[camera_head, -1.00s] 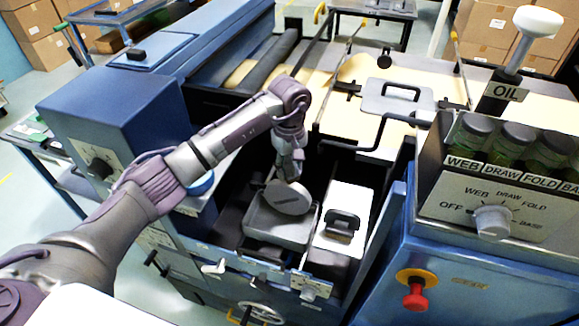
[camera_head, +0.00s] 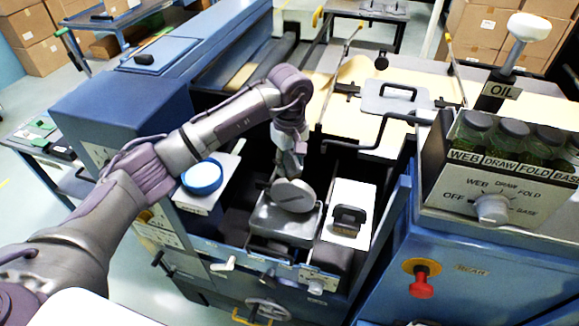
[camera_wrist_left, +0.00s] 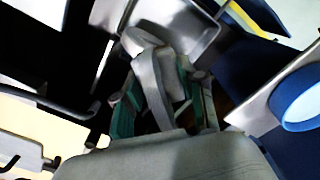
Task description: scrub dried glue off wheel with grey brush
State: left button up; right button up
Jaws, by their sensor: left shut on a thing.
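My left gripper (camera_head: 291,168) reaches down into the open bay of the blue machine. In the left wrist view, a grey rounded piece (camera_wrist_left: 152,88) lies between the green-padded fingers of the gripper (camera_wrist_left: 158,105). I cannot tell whether this disc is the wheel or the grey brush, or whether it touches the tray. No dried glue can be made out. My right gripper is not in view.
A block with a black handle (camera_head: 348,216) sits on a white plate (camera_head: 353,193) right of the tray. The control box (camera_head: 490,210) and red button (camera_head: 422,285) stand at right. Dark bay walls are close around the gripper.

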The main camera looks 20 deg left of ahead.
aim_at(289, 153)
pick_arm(q)
jog(key=shift+r+p, duration=0.55)
jog(key=shift+r, duration=1)
jog(key=shift+s, duration=0.1)
